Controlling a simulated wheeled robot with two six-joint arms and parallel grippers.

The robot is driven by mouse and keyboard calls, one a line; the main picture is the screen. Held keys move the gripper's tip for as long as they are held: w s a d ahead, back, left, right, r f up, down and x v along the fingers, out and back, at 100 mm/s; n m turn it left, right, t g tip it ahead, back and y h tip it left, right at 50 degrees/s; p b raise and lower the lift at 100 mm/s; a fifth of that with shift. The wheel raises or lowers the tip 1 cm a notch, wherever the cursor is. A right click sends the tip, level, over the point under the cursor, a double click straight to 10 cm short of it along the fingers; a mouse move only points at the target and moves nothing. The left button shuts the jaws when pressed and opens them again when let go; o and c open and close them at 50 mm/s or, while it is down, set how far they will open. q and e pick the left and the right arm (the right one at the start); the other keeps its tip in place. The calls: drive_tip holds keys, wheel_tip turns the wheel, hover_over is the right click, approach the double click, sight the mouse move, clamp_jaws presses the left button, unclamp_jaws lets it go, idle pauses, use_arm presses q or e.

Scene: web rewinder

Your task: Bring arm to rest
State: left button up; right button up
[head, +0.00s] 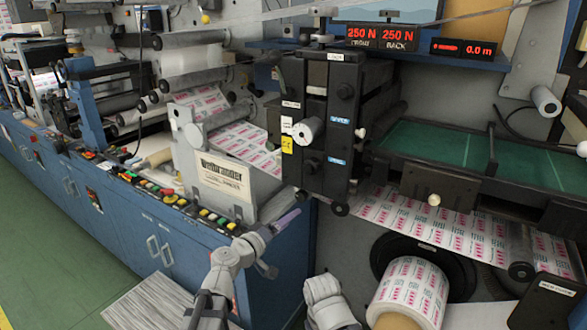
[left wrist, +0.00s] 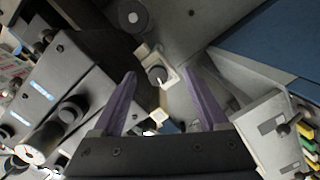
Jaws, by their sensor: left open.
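My left gripper (head: 287,220) is in the lower middle of the head view, in front of the machine's blue cabinet and below the black roller block (head: 322,125). In the left wrist view its two purple fingers (left wrist: 160,76) are spread apart with nothing held between them. Beyond the gap a round knob (left wrist: 157,75) on a cream plate shows, apart from the fingers as far as I can tell. My right arm shows only as a pale link at the bottom of the head view; its gripper is out of the picture.
A blue cabinet (head: 130,235) with a button panel (head: 178,200) runs along the left. A printed roll (head: 410,290) sits low at the right under the printed web (head: 440,225). A green table (head: 430,143) lies behind. Green floor (head: 50,260) is free at the left.

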use_arm(q)
drive_tip(key=s+f+m+g+y, duration=0.2)
drive_tip(key=s+f+g, duration=0.25)
drive_tip(key=f, duration=0.25)
drive_tip(key=s+f+m+g+y, duration=0.1)
drive_tip(key=s+f+m+g, duration=0.3)
drive_tip(key=f, duration=0.3)
drive_tip(key=s+a+f+n+g+y, duration=0.2)
drive_tip(key=s+a+f+g+y, duration=0.4)
drive_tip(key=s+a, duration=0.5)
drive_tip(key=s+d+r+m+y+p, duration=0.2)
drive_tip(key=s+d+r+m+p, duration=0.2)
drive_tip(key=d+r+p, duration=0.3)
drive_tip(key=shift+s+d+r+p, duration=0.35)
drive_tip(key=shift+s+d, duration=0.25)
drive_tip(key=shift+d, duration=0.85)
